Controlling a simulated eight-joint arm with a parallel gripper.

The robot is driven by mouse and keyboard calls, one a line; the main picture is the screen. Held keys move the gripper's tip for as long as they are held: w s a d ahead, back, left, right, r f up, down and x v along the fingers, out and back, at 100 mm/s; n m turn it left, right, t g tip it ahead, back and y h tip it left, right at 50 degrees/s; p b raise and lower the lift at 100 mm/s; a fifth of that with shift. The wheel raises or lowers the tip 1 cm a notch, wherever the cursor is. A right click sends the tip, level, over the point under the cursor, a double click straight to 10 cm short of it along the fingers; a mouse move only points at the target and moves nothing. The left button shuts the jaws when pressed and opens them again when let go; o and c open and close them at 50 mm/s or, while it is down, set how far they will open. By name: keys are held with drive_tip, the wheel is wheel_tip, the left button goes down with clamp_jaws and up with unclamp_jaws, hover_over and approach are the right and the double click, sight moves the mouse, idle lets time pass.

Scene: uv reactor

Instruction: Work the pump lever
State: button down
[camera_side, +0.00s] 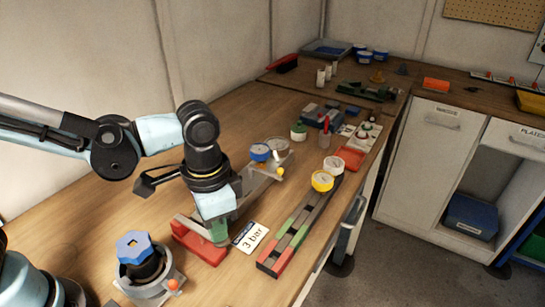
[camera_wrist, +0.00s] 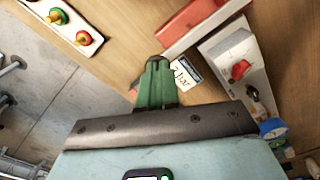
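My gripper (camera_side: 218,236) points down beside a red block (camera_side: 197,246) on the bench in the side view. In the wrist view its green fingers (camera_wrist: 158,72) are close together, with nothing visible between them. A grey plate-like bar (camera_side: 259,184) runs from behind my gripper toward the back right; a yellow ball (camera_side: 280,172) shows at its far end. I cannot tell for sure which part is the pump lever, and my gripper hides part of this area. A white "3 bar" card (camera_side: 250,237) lies just right of my gripper; it also shows in the wrist view (camera_wrist: 185,75).
A long green, black and red rack (camera_side: 300,228) lies to the right, near a yellow-lidded jar (camera_side: 322,182). A blue-topped device (camera_side: 134,248) with an orange ball stands at front left. A blue-capped jar (camera_side: 260,152) stands behind my gripper. Bare wood lies at front centre.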

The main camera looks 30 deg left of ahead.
drive_tip(key=shift+f, duration=0.7)
drive_tip(key=shift+r, duration=2.4)
drive_tip(key=shift+f, duration=0.15)
drive_tip(key=shift+f, duration=2.25)
drive_tip(key=shift+r, duration=2.4)
